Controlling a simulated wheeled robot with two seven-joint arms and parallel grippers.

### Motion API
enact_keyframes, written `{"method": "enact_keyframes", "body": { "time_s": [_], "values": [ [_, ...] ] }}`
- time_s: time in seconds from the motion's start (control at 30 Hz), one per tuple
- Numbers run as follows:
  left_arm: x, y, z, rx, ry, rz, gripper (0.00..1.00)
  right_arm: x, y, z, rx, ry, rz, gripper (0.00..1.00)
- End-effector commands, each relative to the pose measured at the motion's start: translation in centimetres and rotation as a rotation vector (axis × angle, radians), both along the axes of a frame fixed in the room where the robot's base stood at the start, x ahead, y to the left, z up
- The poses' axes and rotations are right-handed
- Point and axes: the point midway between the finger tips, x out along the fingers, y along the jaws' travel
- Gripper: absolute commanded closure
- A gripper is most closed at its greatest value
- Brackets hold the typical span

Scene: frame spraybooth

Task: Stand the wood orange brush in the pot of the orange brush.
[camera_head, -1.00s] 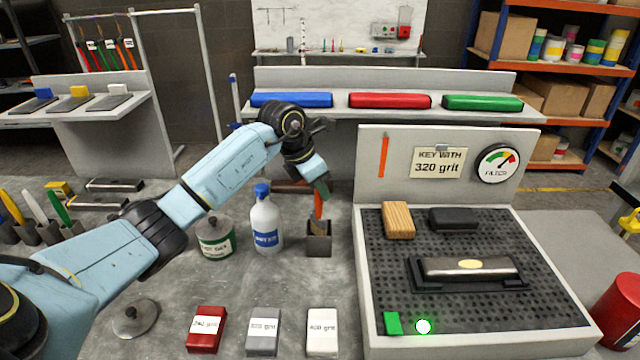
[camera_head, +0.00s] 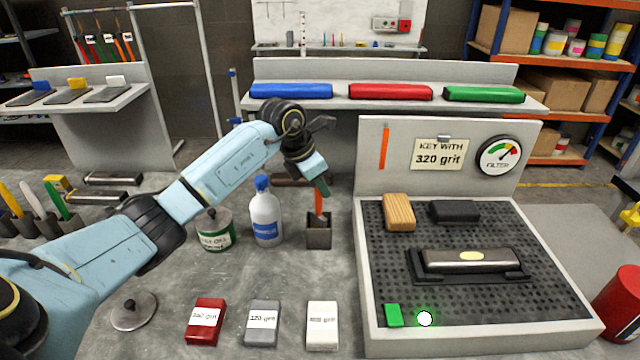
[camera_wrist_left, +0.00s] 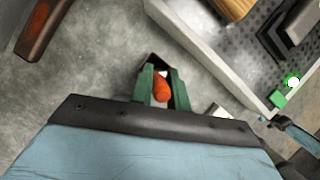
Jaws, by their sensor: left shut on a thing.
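The orange brush (camera_head: 318,202) stands about upright, its lower end at the mouth of a small dark square pot (camera_head: 319,238). My left gripper (camera_head: 321,187) is shut on the top of its handle, above the pot. In the left wrist view the orange handle end (camera_wrist_left: 162,89) sits between the green fingers (camera_wrist_left: 160,80). The bristles are mostly hidden by the pot walls; I cannot tell whether they touch the bottom.
A white bottle (camera_head: 265,212) and a green-labelled can (camera_head: 215,230) stand left of the pot. The grey perforated bench (camera_head: 364,300) is close on the right. Red (camera_head: 205,322), grey (camera_head: 262,323) and white (camera_head: 322,325) grit blocks lie in front. Potted brushes (camera_head: 45,222) stand far left.

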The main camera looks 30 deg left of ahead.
Motion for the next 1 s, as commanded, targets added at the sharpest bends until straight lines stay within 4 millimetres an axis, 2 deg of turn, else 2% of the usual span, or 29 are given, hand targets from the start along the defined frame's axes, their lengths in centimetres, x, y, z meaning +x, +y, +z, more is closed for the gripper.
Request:
{"method": "enact_keyframes", "body": {
  "time_s": [0.6, 0.9, 0.93, 1.0],
  "values": [
    [0.0, 0.0, -1.3, 0.0, 0.0, 0.001, 1.0, 0.1, 0.0, -0.8, -0.001, -0.001, 0.0, 0.22],
    [0.0, 0.0, -1.3, 0.0, 0.0, 0.001, 1.0, 0.1, 0.0, -0.9, -0.001, -0.001, 0.0, 0.22],
    [0.0, 0.0, -1.3, 0.0, 0.0, 0.001, 0.81, 0.1, 0.0, -0.9, -0.001, -0.001, 0.0, 0.22],
    [0.0, 0.0, -1.3, 0.0, 0.0, 0.001, 0.72, 0.1, 0.0, -0.9, -0.001, -0.001, 0.0, 0.22]
  ]
}}
